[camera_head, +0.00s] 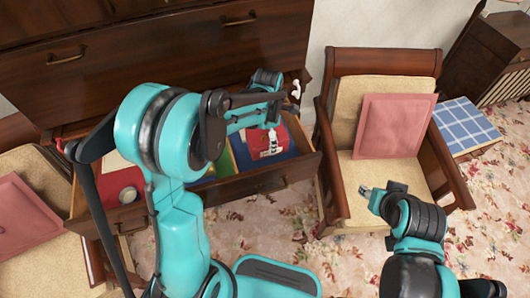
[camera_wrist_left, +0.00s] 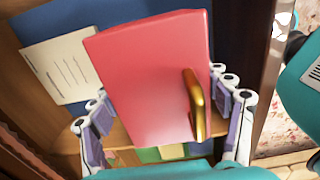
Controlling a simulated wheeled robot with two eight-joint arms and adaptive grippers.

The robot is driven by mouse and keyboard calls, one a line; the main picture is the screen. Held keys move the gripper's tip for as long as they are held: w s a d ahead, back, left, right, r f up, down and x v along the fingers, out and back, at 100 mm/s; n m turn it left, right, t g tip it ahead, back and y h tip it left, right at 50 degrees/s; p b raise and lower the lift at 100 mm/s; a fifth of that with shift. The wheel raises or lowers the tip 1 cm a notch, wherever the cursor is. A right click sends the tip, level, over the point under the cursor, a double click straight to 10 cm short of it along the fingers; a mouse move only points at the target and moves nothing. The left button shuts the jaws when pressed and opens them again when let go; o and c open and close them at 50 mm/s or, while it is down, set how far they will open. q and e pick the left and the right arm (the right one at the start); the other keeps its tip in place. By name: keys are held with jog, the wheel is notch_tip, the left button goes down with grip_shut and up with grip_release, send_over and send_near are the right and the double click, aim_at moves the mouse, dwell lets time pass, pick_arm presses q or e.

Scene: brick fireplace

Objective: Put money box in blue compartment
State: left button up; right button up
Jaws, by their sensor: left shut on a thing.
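The red money box (camera_head: 286,139) has a gold handle (camera_wrist_left: 195,104) on its face in the left wrist view, where the box (camera_wrist_left: 140,75) fills the middle. My left gripper (camera_head: 268,145) is shut on it, with fingers on both sides. The box is over the right part of the open drawer (camera_head: 275,178), at the blue compartment (camera_head: 284,155). Blue also shows behind the box in the left wrist view (camera_wrist_left: 232,35). I cannot tell whether the box touches the compartment floor. My right gripper (camera_head: 380,193) is in front of the armchair, apart from the drawer; its opening is unclear.
A white printed sheet (camera_wrist_left: 62,67) lies beside the box in the left wrist view. Green (camera_head: 224,163) and red (camera_head: 122,182) drawer areas show farther left. A wooden armchair (camera_head: 330,150) with a pink cushion (camera_head: 395,126) stands close to the drawer's right side. Floral carpet (camera_head: 265,225) is in front.

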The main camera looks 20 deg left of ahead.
pick_arm(q)
notch_tip(320, 180, down, 8)
jog(key=shift+f+b, duration=0.15)
jog(key=shift+b, duration=1.05)
jog(key=shift+f, duration=0.1)
jog(key=o, duration=1.4)
